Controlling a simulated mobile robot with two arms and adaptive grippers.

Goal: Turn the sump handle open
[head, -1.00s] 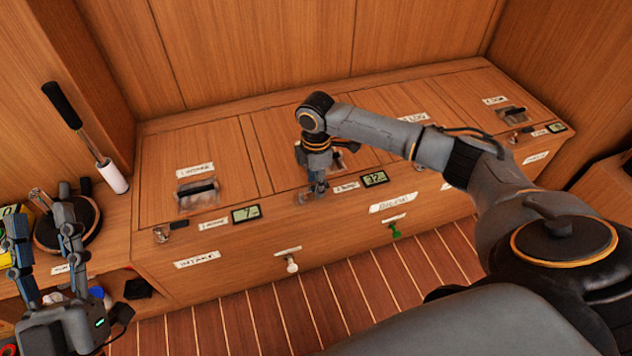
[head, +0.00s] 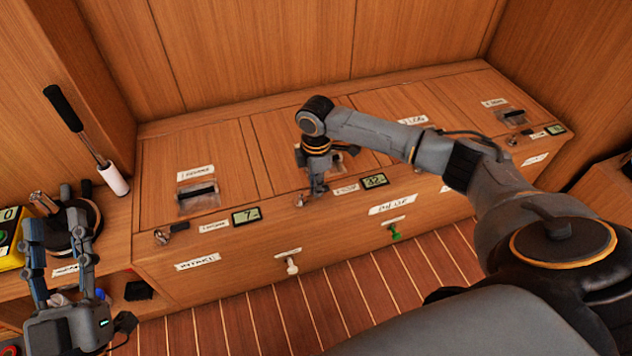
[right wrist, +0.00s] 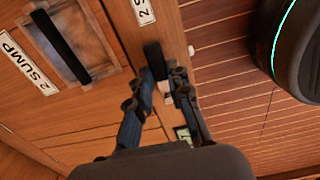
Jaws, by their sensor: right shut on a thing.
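The sump handle (right wrist: 155,60) is a small lever with a black grip, seen between my right fingers in the right wrist view. The label "2 SUMP" (right wrist: 25,65) lies beside a recessed black lid pull. My right gripper (head: 318,188) is shut on the handle at the front edge of the middle locker top; it also shows in the right wrist view (right wrist: 161,80). In the head view the gripper hides most of the handle, and a metal part (head: 301,200) shows beside it. My left gripper (head: 58,230) is open and empty at the far left.
The middle display (head: 374,181) reads 32. White (head: 291,265) and green (head: 395,233) pulls stick out of the locker front. A black-gripped lever (head: 63,107) stands left.

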